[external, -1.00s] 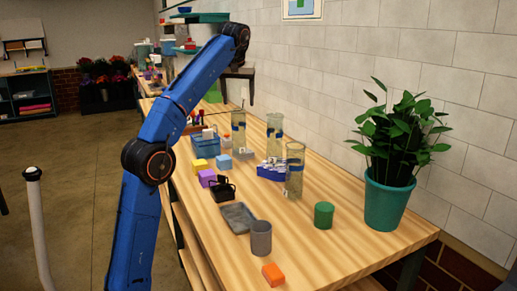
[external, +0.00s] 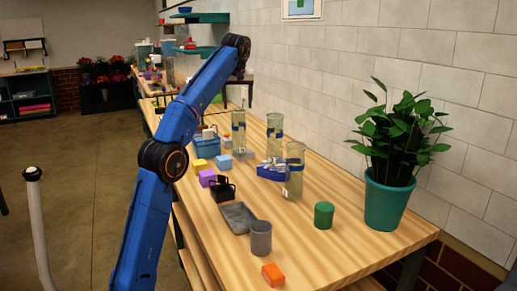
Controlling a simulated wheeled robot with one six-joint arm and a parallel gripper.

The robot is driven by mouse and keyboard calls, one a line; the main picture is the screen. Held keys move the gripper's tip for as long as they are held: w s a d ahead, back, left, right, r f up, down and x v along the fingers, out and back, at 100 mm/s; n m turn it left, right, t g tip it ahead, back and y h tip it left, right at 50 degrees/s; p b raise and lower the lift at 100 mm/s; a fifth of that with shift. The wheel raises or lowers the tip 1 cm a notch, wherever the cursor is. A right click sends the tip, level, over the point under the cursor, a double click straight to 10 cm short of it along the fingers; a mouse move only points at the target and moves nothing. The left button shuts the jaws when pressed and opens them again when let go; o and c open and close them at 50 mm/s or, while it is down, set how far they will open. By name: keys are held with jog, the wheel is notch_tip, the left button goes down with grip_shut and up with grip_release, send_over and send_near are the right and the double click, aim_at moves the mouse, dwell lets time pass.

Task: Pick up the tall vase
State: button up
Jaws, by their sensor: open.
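Three clear glass vases with dark bands stand upright on the wooden table: a far vase (external: 238,138), a middle vase (external: 274,147) and a near vase (external: 294,184). They look alike in shape, and I cannot tell which is the tall one. My gripper (external: 238,103) is open, points down and appears just above or behind the far vase's rim. Its exact distance from that vase is unclear. I see nothing held between the fingers.
A blue basket (external: 207,149), a blue rack (external: 271,173), a black caddy (external: 223,190), a grey tray (external: 238,218) and a grey cup (external: 261,240) stand nearby. A green cylinder (external: 324,215) and a potted plant (external: 388,200) are at the right. Table around the green cylinder is clear.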

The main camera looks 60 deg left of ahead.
aim_at(239, 126)
jog(key=x, duration=0.8)
jog(key=shift+f, duration=0.35)
jog(key=x, duration=0.4)
jog(key=shift+s+d+f, duration=0.1)
jog(key=shift+d+f, duration=0.1)
jog(key=shift+d, duration=0.15)
jog(key=shift+a+f, duration=0.2)
jog(key=shift+f, duration=0.35)
jog(key=shift+c, duration=0.7)
grip_shut()
